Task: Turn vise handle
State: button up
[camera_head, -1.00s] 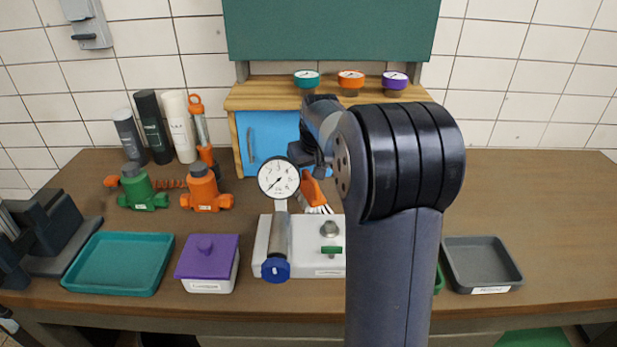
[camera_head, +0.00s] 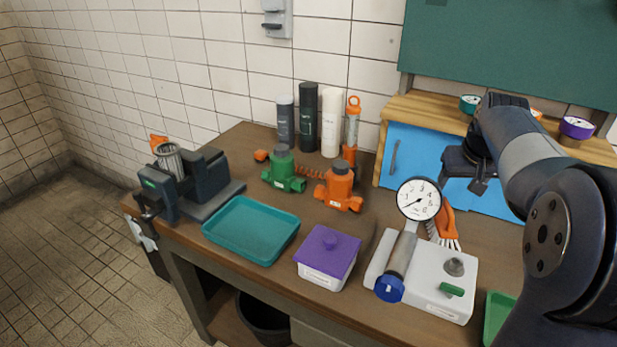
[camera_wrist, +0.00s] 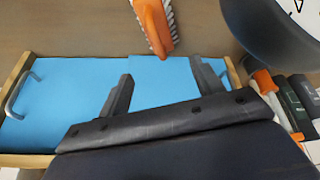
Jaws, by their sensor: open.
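The dark bench vise (camera_head: 185,180) stands at the left end of the workbench in the head view, with a ribbed metal cylinder at its jaws. Its dark handle (camera_head: 147,203) hangs at the front, over the bench edge. My gripper (camera_head: 480,186) is far to the right of the vise, in front of the blue cabinet. In the wrist view my gripper (camera_wrist: 160,90) has its two fingers spread and nothing between them. The vise is not in the wrist view.
A teal tray (camera_head: 252,229), a purple-lidded box (camera_head: 327,256), green (camera_head: 283,170) and orange (camera_head: 339,186) valves, and a gauge unit (camera_head: 418,199) lie between vise and gripper. An orange brush (camera_wrist: 154,25) is near my fingers. Open floor (camera_head: 80,260) lies left of the bench.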

aim_at(147, 217)
jog(key=u, duration=1.7)
jog(key=i+j+u, duration=0.1)
jog(key=i+u, duration=0.55)
jog(key=i, duration=0.05)
